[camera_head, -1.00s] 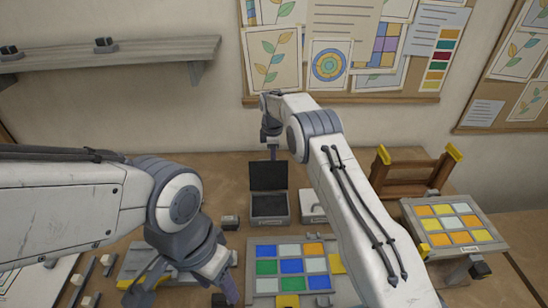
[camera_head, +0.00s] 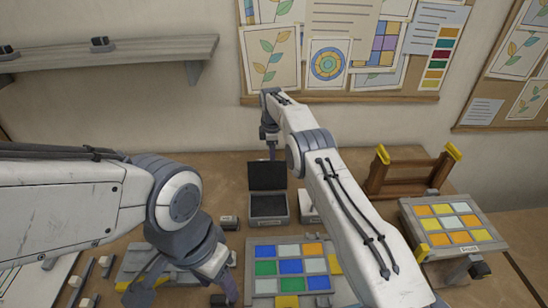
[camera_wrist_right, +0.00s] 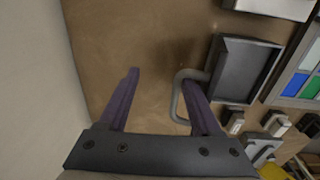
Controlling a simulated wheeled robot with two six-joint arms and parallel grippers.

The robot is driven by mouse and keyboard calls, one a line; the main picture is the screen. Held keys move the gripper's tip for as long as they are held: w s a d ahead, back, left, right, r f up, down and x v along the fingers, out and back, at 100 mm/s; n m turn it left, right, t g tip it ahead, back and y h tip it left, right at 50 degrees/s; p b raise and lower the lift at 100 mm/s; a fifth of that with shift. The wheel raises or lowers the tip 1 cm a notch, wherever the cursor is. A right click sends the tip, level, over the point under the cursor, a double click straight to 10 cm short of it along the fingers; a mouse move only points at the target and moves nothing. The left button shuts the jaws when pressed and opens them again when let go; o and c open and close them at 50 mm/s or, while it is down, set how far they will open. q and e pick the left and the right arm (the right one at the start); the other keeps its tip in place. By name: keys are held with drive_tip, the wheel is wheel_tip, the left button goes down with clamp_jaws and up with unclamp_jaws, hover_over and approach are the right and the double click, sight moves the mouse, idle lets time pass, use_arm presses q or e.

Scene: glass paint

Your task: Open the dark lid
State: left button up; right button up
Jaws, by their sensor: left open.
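The dark lid (camera_head: 267,176) stands upright at the back of a small grey box (camera_head: 268,221), whose dark inside shows. In the right wrist view the box (camera_wrist_right: 245,70) lies right of my fingers, with a grey loop handle (camera_wrist_right: 178,98) beside it. My right gripper (camera_wrist_right: 161,78) is open, with nothing seen held between its fingers. Its right finger overlaps the loop handle; I cannot tell whether they touch. My left gripper (camera_head: 226,288) is open at the front, left of the glass panel.
A panel of coloured glass squares (camera_head: 291,267) lies in front of the box. A pale box (camera_head: 307,207) is partly hidden by my right arm. A wooden rack (camera_head: 412,172) and a tilted tray of yellow squares (camera_head: 453,224) stand at the right.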

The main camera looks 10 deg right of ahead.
drive_tip(key=shift+w+d+f, duration=0.1)
drive_tip(key=shift+w+d, duration=0.05)
drive_tip(key=shift+d, duration=0.1)
idle(0.3)
wheel_tip(320, 180, up, 10)
drive_tip(key=shift+s+a+r, duration=0.2)
drive_tip(key=shift+s, duration=0.2)
idle(0.4)
